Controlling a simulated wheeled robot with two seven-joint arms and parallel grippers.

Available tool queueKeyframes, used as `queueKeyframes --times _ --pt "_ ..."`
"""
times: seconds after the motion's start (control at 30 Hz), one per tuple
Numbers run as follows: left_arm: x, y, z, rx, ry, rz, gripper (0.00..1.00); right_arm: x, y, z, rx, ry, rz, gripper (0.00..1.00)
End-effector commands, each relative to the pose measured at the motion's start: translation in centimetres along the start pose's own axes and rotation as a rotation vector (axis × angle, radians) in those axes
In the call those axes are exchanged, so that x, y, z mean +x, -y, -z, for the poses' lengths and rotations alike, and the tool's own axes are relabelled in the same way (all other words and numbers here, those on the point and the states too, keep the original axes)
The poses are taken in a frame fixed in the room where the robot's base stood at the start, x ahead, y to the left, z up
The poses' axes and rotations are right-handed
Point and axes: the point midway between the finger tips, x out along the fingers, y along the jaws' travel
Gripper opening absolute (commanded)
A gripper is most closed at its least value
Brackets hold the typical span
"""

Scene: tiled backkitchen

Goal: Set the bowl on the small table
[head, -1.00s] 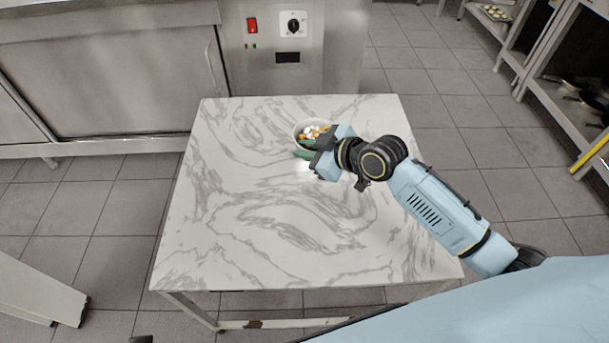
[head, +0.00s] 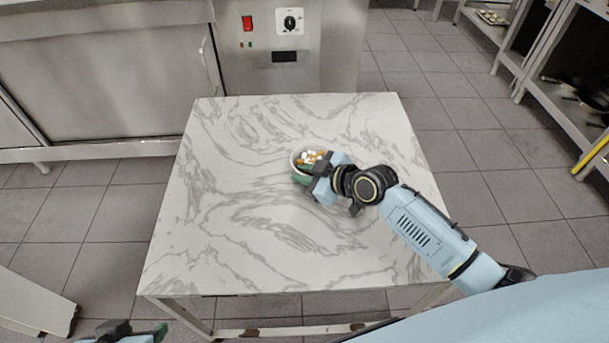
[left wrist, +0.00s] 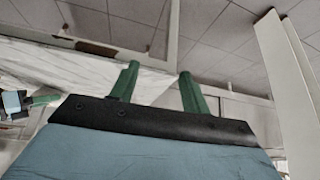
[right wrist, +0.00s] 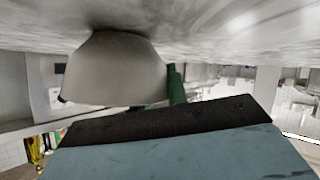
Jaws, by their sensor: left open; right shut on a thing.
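The bowl (head: 296,159) is small and pale, with white and orange pieces inside. It is over the back middle of the small table (head: 230,225), which has a white marbled top. My right gripper (head: 306,175) is shut on the bowl's near side. In the right wrist view the bowl (right wrist: 115,75) shows large, its base at the tabletop; whether it bears on the table is hard to tell. One green finger (right wrist: 176,85) shows beside it. My left gripper (head: 140,332) is at the bottom left, off the table's near corner; the left wrist view shows its fingers (left wrist: 158,88) apart and empty.
A steel cabinet with a control panel (head: 285,50) stands behind the table. Shelves with pans (head: 575,95) stand at the right. A pale beam-like piece (head: 35,305) is at the lower left. The rest of the tabletop is clear.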

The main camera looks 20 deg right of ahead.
Motion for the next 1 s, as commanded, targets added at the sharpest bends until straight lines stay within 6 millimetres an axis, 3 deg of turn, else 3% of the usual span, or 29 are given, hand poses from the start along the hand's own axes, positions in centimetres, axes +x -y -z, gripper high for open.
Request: queueKeyframes --times 0.33,0.37,0.53,0.87,1.0 --pt "0.0 -0.1 0.3 0.001 -0.018 -0.001 0.47 0.0 -0.1 0.0 -0.001 -0.003 -0.002 0.00" --pt "0.0 -0.1 0.5 0.001 -0.022 -0.002 0.47 0.0 0.0 -0.1 0.000 0.000 0.000 0.17" --pt "0.0 -0.1 0.4 0.001 -0.022 -0.002 0.47 0.0 0.0 -0.1 0.000 0.000 0.000 0.38" --pt "-0.1 -0.1 0.4 0.001 -0.015 -0.002 0.47 0.0 0.0 0.1 0.000 -0.001 -0.001 0.38" --pt "-0.3 0.3 -1.4 -0.004 0.075 0.007 0.47 -1.1 -0.1 0.0 -0.001 0.002 -0.001 0.38"
